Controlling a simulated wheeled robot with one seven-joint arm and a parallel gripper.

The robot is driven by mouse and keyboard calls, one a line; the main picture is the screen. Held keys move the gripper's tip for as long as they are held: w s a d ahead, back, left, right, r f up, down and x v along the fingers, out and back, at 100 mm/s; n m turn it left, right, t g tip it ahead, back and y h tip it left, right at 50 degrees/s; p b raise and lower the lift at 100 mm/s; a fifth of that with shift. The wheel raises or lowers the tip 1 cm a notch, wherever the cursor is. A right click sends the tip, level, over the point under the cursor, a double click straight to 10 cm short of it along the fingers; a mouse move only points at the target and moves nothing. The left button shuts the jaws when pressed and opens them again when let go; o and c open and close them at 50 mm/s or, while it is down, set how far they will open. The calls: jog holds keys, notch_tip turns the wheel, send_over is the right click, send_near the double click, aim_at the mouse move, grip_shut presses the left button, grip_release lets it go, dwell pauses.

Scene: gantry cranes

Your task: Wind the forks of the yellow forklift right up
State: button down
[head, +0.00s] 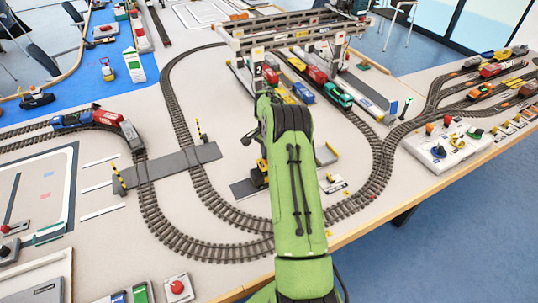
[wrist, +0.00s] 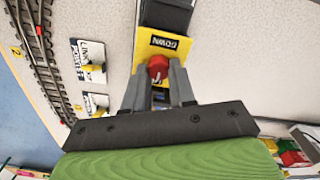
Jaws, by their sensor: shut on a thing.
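The yellow forklift (head: 261,174) stands at the middle of the layout in the head view, half hidden behind my green arm. In the wrist view a yellow panel (wrist: 172,42) shows upside-down lettering that seems to read DOWN. A red knob (wrist: 158,64) sits at the panel's near edge. My gripper (wrist: 160,76) has its two grey fingers closed on either side of this knob. In the head view my gripper is hidden behind the arm. The forks and their height cannot be made out.
A dark pad (head: 244,188) lies beside the forklift. Curved track (head: 205,243) runs around this area. The gantry crane (head: 258,52) stands behind it. A white board with toy parts (head: 443,146) is at the right. In the wrist view, small labelled plates (wrist: 90,62) lie left.

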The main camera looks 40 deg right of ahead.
jog(key=c, duration=0.9)
grip_release()
jog(key=shift+r, duration=0.1)
notch_tip(320, 180, up, 16)
jog(key=p, duration=0.2)
jog(key=shift+f+p, duration=0.25)
jog(key=shift+p, duration=0.15)
jog(key=shift+s+f, duration=0.1)
